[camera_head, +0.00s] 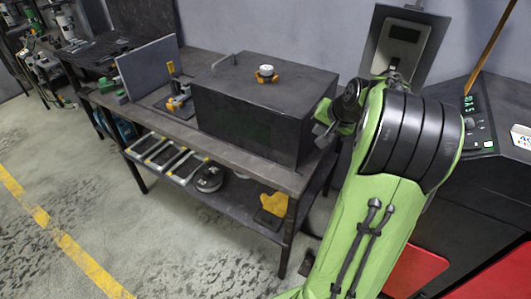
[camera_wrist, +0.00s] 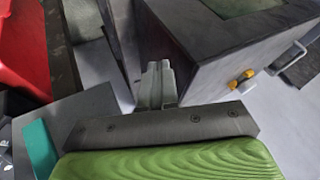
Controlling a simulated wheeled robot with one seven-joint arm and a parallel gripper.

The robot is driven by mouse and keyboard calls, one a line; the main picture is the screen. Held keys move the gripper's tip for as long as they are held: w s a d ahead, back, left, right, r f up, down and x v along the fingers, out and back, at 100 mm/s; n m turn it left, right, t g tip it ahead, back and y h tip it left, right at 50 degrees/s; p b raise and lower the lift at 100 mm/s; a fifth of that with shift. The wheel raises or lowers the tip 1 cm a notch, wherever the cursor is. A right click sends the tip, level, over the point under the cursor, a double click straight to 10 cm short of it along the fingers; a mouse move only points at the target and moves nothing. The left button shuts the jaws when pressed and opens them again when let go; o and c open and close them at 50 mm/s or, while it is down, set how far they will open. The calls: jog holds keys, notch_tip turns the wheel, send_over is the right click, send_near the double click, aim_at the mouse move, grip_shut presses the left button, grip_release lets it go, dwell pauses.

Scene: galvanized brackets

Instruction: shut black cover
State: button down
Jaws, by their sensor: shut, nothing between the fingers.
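The black cover appears to be the large dark box-shaped hood (camera_head: 248,105) on the workbench. In the wrist view the hood (camera_wrist: 200,40) fills the upper right. My gripper (camera_wrist: 158,68) is shut and empty beside the hood's right end. Contact between them cannot be told. In the head view my arm partly hides the gripper.
The dark workbench (camera_head: 285,178) has a lower shelf with a rack (camera_head: 168,158), a round dark item (camera_head: 208,180) and a yellow item (camera_head: 273,206). A grey upright panel (camera_head: 148,67) and orange clamp (camera_head: 178,103) stand left of the hood. A machine with a display (camera_head: 480,120) is right of my arm.

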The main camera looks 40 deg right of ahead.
jog(key=d+f, duration=0.1)
jog(key=d, duration=0.1)
jog(key=b, duration=0.2)
send_near(306, 141)
jog(key=x, duration=0.5)
jog(key=shift+s+d, duration=0.1)
